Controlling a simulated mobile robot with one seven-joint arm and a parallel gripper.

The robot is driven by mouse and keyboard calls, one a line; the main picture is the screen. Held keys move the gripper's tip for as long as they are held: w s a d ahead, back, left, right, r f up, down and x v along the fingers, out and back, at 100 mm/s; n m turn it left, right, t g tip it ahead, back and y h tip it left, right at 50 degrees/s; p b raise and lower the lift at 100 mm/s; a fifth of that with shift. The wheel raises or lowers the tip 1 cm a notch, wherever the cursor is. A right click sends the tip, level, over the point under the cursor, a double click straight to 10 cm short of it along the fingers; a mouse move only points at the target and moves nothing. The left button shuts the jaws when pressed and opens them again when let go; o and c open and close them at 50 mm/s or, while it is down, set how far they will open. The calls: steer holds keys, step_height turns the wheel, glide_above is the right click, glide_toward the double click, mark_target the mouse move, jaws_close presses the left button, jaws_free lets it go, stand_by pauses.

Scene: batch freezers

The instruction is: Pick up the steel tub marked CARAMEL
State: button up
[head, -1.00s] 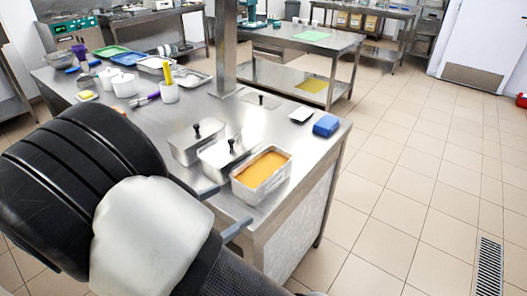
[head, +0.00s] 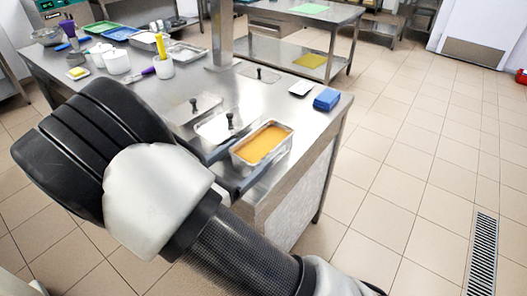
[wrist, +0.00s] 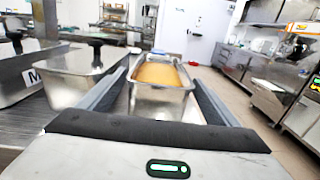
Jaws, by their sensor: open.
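An open steel tub filled with orange-yellow contents (head: 261,145) stands near the front right corner of the steel table. It also shows in the wrist view (wrist: 160,99), straight ahead. No readable CARAMEL mark shows on it. My gripper (wrist: 158,82) is open, with one finger on each side of this tub. I cannot tell whether the fingers touch its walls. In the head view my gripper (head: 238,166) is at the tub's near end. Two lidded steel tubs with black knobs (head: 215,128) (head: 186,110) stand to its left. A partly seen "M" marks the far-left tub (wrist: 22,82).
A blue block (head: 327,99) and a small white tray (head: 301,88) lie behind the tub. A steel post (head: 221,35) rises from the table (head: 255,90). White pots (head: 117,62) stand at the left.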

steer(key=x, duration=0.5)
steer(key=shift+w+r, duration=0.1)
steer(key=shift+r, duration=0.2)
steer(key=shift+c, duration=0.4)
steer(key=shift+r, duration=0.1)
steer(key=c, duration=1.3)
